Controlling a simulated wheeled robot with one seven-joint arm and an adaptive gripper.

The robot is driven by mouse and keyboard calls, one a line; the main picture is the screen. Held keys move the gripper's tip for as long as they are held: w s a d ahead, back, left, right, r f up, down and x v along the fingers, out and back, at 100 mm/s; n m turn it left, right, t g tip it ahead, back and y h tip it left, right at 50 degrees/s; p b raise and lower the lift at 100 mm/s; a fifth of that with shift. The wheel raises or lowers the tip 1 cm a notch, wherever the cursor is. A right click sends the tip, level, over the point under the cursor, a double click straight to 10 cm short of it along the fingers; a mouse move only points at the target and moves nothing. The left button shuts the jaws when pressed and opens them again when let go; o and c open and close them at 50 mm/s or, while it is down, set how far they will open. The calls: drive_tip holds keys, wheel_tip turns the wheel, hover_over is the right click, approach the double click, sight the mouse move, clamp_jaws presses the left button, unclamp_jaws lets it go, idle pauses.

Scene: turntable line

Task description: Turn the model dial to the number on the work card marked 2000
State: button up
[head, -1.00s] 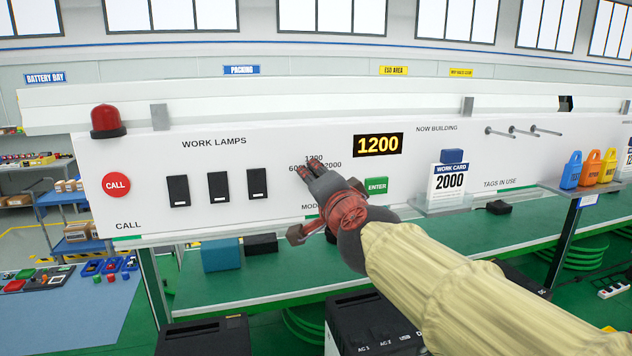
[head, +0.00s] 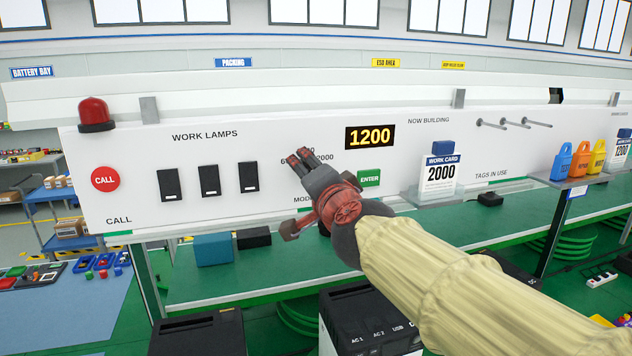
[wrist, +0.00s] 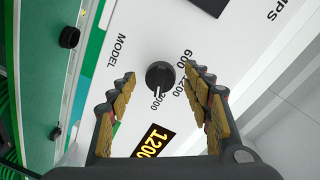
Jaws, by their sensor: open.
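The black round model dial (wrist: 160,77) sits on the white panel, with 600, 1200 and 2000 printed around it. Its white pointer mark points towards 2000 in the wrist view. My gripper (wrist: 160,74) is open, and the dial appears between its fingertips; I cannot tell how far off the panel they are. In the head view my gripper (head: 299,157) hides the dial and part of its numbers. The work card (head: 440,173) reads 2000. The lit display (head: 369,136) reads 1200; it shows upside down at the bottom of the wrist view (wrist: 152,141).
A green ENTER button (head: 369,178) is just right of my gripper. Three lamp switches (head: 209,181) and a red CALL button (head: 105,179) are to the left. A green bench (head: 270,275) runs below.

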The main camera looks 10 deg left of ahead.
drive_tip(key=f+v, duration=0.1)
drive_tip(key=v, duration=1)
drive_tip(key=shift+s+r, duration=0.15)
drive_tip(key=shift+r, duration=0.4)
drive_tip(key=shift+d, duration=0.1)
